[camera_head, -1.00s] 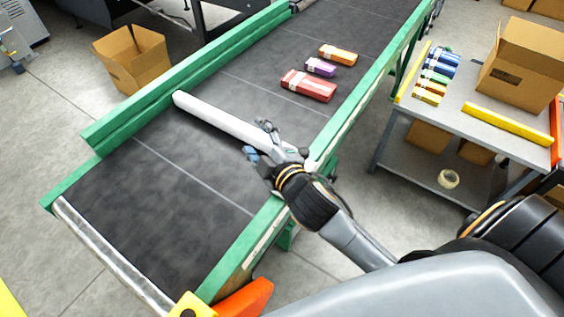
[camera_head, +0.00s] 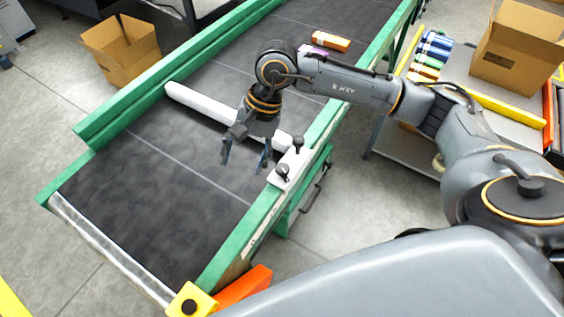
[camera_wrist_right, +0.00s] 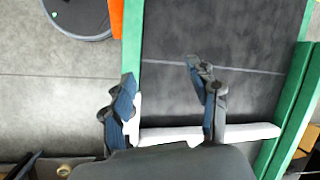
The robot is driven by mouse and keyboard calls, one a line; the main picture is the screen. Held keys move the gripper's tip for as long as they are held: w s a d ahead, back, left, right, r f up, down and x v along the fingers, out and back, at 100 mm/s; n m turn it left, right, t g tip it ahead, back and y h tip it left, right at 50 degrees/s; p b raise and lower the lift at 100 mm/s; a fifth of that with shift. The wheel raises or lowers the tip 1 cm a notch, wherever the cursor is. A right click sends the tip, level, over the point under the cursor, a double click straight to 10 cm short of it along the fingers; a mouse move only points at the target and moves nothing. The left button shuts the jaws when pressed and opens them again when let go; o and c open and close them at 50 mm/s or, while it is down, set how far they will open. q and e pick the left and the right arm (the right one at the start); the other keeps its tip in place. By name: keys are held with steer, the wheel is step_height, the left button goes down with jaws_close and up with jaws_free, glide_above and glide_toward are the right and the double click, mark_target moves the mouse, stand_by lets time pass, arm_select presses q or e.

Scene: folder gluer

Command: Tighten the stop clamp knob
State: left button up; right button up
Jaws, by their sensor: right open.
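A white stop bar (camera_head: 205,108) lies across the dark conveyor belt. At its right end a white clamp block (camera_head: 291,167) sits on the right green rail, with two black knobs, a rear knob (camera_head: 298,144) and a front knob (camera_head: 282,171). My right gripper (camera_head: 244,160) is open and empty, pointing down over the belt in front of the bar and left of the clamp block, apart from both knobs. In the right wrist view the open fingers (camera_wrist_right: 160,75) straddle part of the bar (camera_wrist_right: 250,132), and no knob can be made out there. My left gripper is not in view.
Orange (camera_head: 331,41) and purple cartons lie farther up the belt, partly behind my right arm. A side table with small boxes, a yellow bar (camera_head: 508,105) and an open cardboard box (camera_head: 520,50) stands at right. Another cardboard box (camera_head: 120,48) is on the floor at left. The near belt is clear.

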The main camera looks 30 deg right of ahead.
mark_target(282, 168)
steer(key=w+d+n+h, duration=0.1)
steer(key=d+h, duration=0.1)
steer(key=d, duration=0.3)
steer(key=w+d+h, duration=0.2)
steer(key=d+h, duration=0.1)
steer(key=d, duration=0.3)
steer(key=f+p, duration=0.1)
steer(key=f, duration=0.3)
steer(key=f+p, duration=0.2)
steer(key=f, duration=0.2)
steer(key=f+p, duration=0.1)
steer(key=f, duration=0.3)
steer(key=shift+s+a, duration=0.25)
steer(key=shift+s, duration=0.05)
steer(key=shift+f+p, duration=0.3)
steer(key=shift+f, duration=0.2)
